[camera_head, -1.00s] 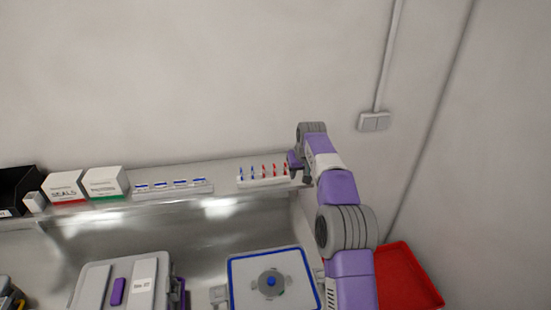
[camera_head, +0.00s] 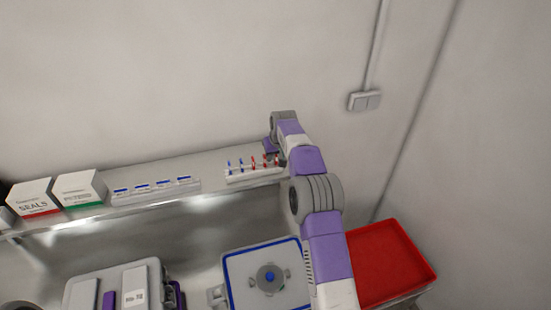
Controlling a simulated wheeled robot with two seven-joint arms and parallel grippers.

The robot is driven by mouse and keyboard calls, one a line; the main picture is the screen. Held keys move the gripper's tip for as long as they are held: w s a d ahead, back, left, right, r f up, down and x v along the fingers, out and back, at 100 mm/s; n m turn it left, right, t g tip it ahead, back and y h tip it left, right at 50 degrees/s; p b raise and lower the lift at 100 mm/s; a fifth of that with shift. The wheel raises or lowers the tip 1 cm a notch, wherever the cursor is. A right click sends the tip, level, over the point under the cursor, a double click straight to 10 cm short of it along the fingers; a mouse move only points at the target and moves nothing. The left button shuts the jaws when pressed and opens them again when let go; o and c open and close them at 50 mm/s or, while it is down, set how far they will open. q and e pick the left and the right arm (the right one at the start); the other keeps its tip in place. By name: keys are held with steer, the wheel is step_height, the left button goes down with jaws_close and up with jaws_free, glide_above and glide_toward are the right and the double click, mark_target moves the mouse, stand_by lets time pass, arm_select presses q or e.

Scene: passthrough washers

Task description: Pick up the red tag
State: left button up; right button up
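Small upright red tags stand at the right part of a white rack (camera_head: 254,175) on the metal shelf. One red tag (camera_head: 253,163) is in plain view, and the two farther right are close to my gripper. Two blue tags (camera_head: 241,165) stand to their left. My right gripper (camera_head: 275,155) is at the right end of the rack, by the rightmost red tags. Its fingers are small and partly hidden by my own wrist, so I cannot tell whether they are open or touch a tag. My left gripper is not in view.
A white strip with blue marks (camera_head: 156,191) and two white boxes, one labelled SEALS (camera_head: 34,198), stand left on the shelf. Below are a grey case (camera_head: 85,291) and a blue-edged plate (camera_head: 240,285). A red bin (camera_head: 391,262) is at the right, under my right arm's side.

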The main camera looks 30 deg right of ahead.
steer(key=shift+s, duration=0.1)
steer(key=shift+f, duration=0.1)
steer(key=shift+c, duration=1.2)
jaws_close()
